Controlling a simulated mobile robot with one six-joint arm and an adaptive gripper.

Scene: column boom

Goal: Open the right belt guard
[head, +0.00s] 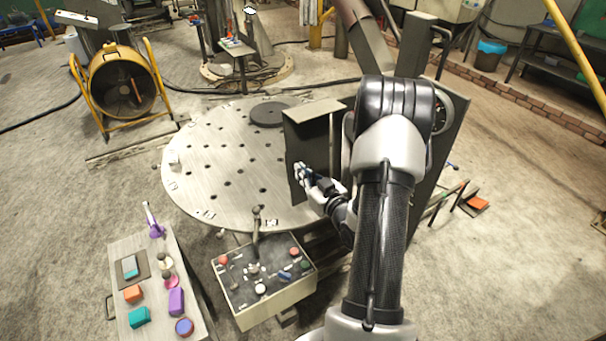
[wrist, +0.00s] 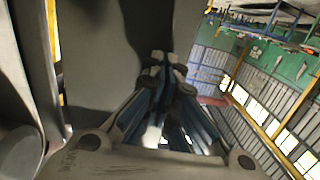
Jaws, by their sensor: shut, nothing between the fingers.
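A dark grey sheet-metal guard (head: 312,122), box-like with a lighter top edge, stands upright at the right edge of the round table. I take it to be the belt guard, but cannot tell whether it is the right one. My gripper (head: 299,170) is at its lower front face, fingers shut and empty. In the wrist view, the fingertips (wrist: 164,62) are close together before a plain grey panel (wrist: 100,55). I cannot tell whether they touch it. My arm hides much of the machine behind the guard, and no handle is clearly visible.
The perforated round table (head: 215,150) lies left of the guard. A control box (head: 262,280) with a lever and buttons stands in front, beside a bench (head: 150,255) with coloured blocks. A yellow fan (head: 122,82) stands back left. Open floor (head: 520,190) lies right.

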